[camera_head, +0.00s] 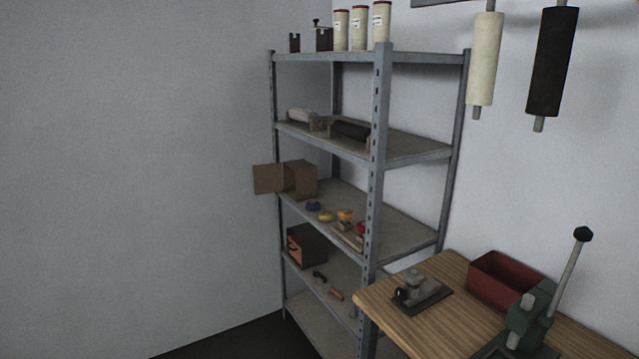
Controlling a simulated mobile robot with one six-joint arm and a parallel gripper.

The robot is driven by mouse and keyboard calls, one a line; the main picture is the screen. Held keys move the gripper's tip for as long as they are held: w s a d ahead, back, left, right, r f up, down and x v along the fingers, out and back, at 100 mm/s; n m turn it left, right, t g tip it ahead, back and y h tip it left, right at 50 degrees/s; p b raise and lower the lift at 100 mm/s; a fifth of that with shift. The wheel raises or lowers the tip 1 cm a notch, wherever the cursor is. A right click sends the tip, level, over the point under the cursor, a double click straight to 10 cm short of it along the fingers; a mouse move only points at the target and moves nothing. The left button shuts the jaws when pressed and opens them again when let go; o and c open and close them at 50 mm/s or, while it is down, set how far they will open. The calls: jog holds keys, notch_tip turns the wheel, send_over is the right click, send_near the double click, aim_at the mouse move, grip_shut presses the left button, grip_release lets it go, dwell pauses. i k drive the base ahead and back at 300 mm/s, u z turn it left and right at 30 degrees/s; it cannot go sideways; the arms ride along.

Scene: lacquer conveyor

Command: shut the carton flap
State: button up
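A small brown cardboard carton (302,177) stands on a middle shelf of the grey metal rack, at its left end. Its flap (267,179) is open and sticks out to the left, past the rack's left post. The carton's inside is hard to make out from here. My gripper is not in this view, and no part of my arm shows near the carton.
The grey rack (381,150) holds tape rolls (325,216) beside the carton and a dark box (306,246) below. A wooden bench (395,331) with a red bin (494,281) and a green lever press (529,320) fills the lower right. Floor at the lower left is clear.

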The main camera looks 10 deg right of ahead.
aim_at(268, 178)
jog(key=k, duration=0.3)
jog(key=u, duration=0.3)
jog(key=i, duration=1.6)
jog(key=u, duration=1.1)
jog(key=i, duration=0.7)
jog(key=u, duration=0.15)
